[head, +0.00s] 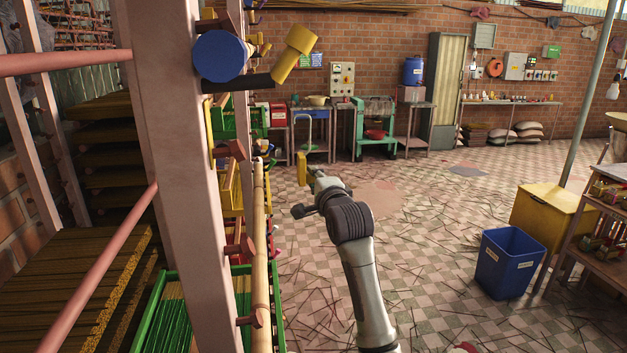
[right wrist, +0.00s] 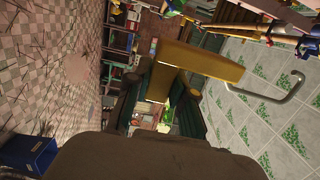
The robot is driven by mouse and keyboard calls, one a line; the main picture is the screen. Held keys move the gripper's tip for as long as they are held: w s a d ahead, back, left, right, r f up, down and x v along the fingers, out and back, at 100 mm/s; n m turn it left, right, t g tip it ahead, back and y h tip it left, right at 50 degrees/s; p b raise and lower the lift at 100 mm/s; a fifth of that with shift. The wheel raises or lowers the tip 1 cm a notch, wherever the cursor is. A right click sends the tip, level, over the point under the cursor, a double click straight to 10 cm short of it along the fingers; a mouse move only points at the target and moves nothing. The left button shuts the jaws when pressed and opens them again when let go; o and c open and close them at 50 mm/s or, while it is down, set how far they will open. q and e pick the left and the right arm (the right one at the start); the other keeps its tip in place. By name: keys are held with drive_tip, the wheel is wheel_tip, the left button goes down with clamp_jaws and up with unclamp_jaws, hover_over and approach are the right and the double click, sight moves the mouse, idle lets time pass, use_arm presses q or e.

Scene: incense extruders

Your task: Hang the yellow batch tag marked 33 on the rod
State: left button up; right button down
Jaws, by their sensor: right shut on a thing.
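My right gripper (head: 310,177) is shut on a yellow tag (head: 301,167) in the middle of the head view. In the right wrist view the same yellow tag (right wrist: 205,62) sits between the dark fingers (right wrist: 162,88). No number is readable on it. A bent pale metal rod (right wrist: 290,92) shows to the right of the tag in the right wrist view, in front of a tiled surface. My left gripper is not in view.
A pale upright post (head: 180,180) and a long wooden pole (head: 261,250) on pegs stand left of my right arm. A blue bin (head: 507,263) and a yellow box (head: 547,212) stand at right. The tiled floor (head: 430,250) between is open, with scattered sticks.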

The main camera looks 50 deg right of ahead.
drive_tip(key=shift+r, duration=0.4)
drive_tip(key=s+d, duration=0.6)
drive_tip(key=d, duration=0.1)
idle(0.5)
drive_tip(key=shift+w+f, duration=0.1)
drive_tip(key=shift+f, duration=0.05)
